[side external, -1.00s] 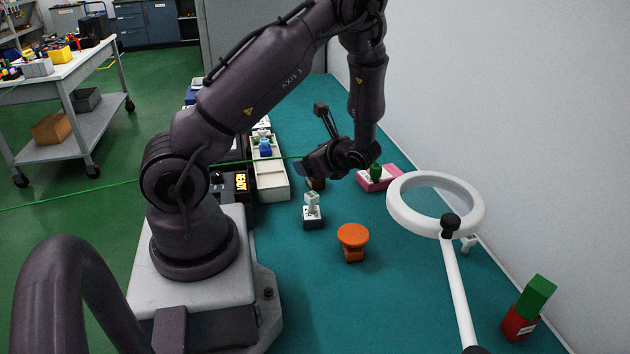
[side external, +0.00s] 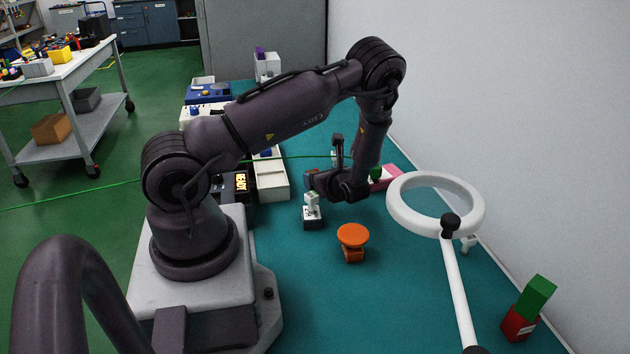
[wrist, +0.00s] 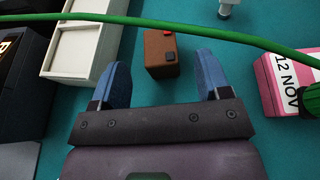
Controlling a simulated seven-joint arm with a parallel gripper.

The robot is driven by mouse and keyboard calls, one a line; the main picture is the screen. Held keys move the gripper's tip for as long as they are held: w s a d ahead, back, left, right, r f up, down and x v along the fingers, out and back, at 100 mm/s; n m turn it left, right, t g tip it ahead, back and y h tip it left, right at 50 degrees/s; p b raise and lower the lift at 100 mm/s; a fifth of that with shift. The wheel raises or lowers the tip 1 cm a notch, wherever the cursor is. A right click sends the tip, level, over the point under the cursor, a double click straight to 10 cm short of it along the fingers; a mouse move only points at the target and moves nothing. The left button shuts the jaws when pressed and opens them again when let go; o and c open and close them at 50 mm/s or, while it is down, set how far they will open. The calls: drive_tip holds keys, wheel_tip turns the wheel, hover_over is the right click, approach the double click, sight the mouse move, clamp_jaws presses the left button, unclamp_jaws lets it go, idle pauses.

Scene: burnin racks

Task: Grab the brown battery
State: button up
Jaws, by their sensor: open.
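The brown battery (wrist: 161,62) is a small brown box with a red and a black terminal on top. In the wrist view it stands on the teal bench top, roughly centred just ahead of the gap between my fingers. My gripper (wrist: 161,77) is open and empty, its two blue fingers spread wider than the battery.
A green cable (wrist: 190,34) crosses in front of the camera. A cream tray (wrist: 77,52) lies left and a pink block (wrist: 270,80) right. A joystick-like part (side external: 312,215), an orange knob (side external: 352,236) and a white ring lamp (side external: 402,207) stand nearer the side camera.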

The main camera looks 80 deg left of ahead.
drive_tip(key=x, duration=0.5)
drive_tip(key=shift+a, duration=0.1)
drive_tip(key=shift+c, duration=0.2)
drive_tip(key=c, duration=1.1)
